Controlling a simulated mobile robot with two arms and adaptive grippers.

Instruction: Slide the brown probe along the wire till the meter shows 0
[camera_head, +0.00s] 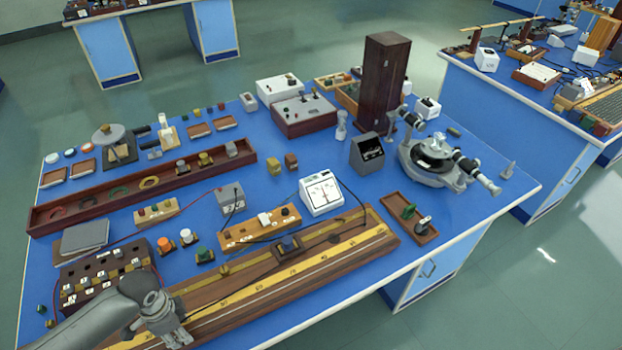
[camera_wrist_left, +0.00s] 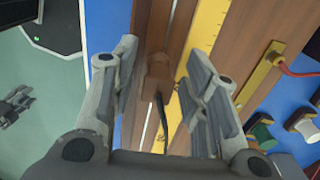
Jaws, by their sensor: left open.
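The brown probe (camera_wrist_left: 158,75) shows in the left wrist view, upright on the long wooden board (camera_wrist_left: 208,12), with a black lead at its foot. My left gripper (camera_wrist_left: 162,85) is open, with one finger on each side of the probe; I cannot tell whether they touch it. In the head view my left gripper (camera_head: 172,335) is over the near left end of the board (camera_head: 345,240), and the probe cannot be made out there. A thin pale wire (camera_wrist_left: 149,128) runs along the board. The white meter (camera_head: 322,195) stands behind the board; its needle is too small to read. My right gripper is not in view.
A dark block with a knob (camera_head: 287,246) sits on the board farther right. A plug box (camera_head: 105,280) stands close to my left arm, and small terminals (camera_head: 205,255) stand behind the board. The table's front edge runs close along the board.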

